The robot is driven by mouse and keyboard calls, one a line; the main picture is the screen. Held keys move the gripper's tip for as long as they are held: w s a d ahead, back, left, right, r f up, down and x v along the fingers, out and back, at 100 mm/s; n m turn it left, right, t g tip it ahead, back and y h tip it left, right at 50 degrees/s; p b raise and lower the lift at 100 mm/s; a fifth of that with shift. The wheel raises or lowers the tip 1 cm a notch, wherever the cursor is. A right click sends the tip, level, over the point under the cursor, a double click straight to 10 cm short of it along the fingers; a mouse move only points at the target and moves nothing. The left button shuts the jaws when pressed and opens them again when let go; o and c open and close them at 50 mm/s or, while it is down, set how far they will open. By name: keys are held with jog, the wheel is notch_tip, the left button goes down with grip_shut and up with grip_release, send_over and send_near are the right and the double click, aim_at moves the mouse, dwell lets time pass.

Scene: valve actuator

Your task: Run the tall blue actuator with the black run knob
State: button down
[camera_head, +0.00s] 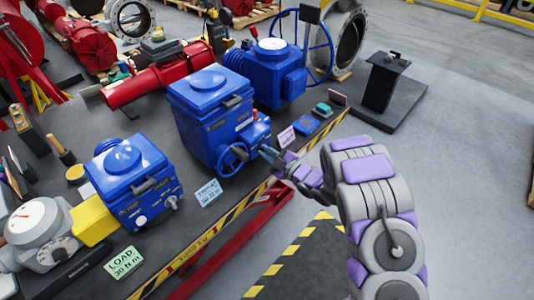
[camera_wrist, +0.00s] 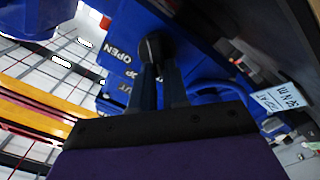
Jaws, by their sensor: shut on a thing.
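The tall blue actuator (camera_head: 207,112) stands mid-bench in the head view, with a blue handwheel (camera_head: 232,160) low on its front. My gripper (camera_head: 265,152) reaches its front right side from the right. In the wrist view the actuator's blue housing (camera_wrist: 205,62) fills the middle. The black run knob (camera_wrist: 152,48) shows there between the tips of my gripper (camera_wrist: 158,70), whose fingers are shut on it. Lettering reading OPEN is on the housing beside the knob, and another word is partly hidden by a finger. In the head view my gripper hides the knob.
A lower blue actuator (camera_head: 133,180) with a yellow coupling and gauge stands left on the bench. Another blue actuator with a large handwheel (camera_head: 280,70) stands behind right. A white label card (camera_head: 208,193) lies before the tall actuator. The floor (camera_head: 460,190) at right is clear.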

jog(key=shift+s+f, duration=0.1)
jog(key=c, duration=1.1)
grip_release()
jog(key=shift+c, duration=0.2)
jog(key=p+v, duration=0.2)
jog(key=v, duration=1.5)
jog(key=shift+d, duration=0.15)
